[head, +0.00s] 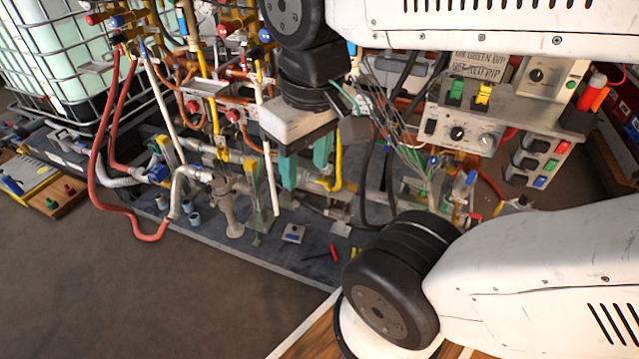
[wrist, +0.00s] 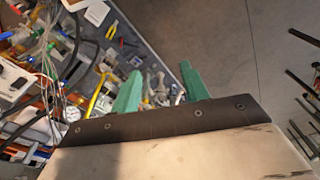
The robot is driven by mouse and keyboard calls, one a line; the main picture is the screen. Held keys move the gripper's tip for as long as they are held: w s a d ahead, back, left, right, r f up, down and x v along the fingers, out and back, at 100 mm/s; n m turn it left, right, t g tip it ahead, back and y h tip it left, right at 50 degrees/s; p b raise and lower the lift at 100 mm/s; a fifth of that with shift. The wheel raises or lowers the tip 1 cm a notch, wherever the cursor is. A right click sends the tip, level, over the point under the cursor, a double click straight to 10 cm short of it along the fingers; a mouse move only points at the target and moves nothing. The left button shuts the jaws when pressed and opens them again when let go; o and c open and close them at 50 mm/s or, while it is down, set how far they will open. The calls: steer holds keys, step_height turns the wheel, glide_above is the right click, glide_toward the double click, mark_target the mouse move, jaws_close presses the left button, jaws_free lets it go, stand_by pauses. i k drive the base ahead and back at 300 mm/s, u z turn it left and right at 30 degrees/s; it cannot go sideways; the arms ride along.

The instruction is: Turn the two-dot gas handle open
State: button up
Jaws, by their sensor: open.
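My gripper (head: 305,167) hangs in front of the pipe rig in the head view, with its two teal fingers apart and nothing visible between them. The fingers also show in the wrist view (wrist: 160,78), spread over the dark base. A yellow pipe (head: 338,165) stands just right of the fingers in the head view; a yellow pipe also shows left of them in the wrist view (wrist: 96,96). Several yellow fittings sit on the upright pipes to the left. I cannot make out dot marks on any handle, so I cannot tell which is the two-dot gas handle.
A red hose (head: 100,190) loops out at the left, near a caged white tank (head: 60,50). A control box (head: 462,128) with knobs and loose wires stands to the right. A grey pump-like fitting (head: 228,205) rises from the dark base. Open floor (head: 130,290) lies in front.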

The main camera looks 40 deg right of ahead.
mark_target(323, 181)
steer(key=z, duration=2.75)
steer(key=k, duration=0.4)
steer(key=u, duration=0.65)
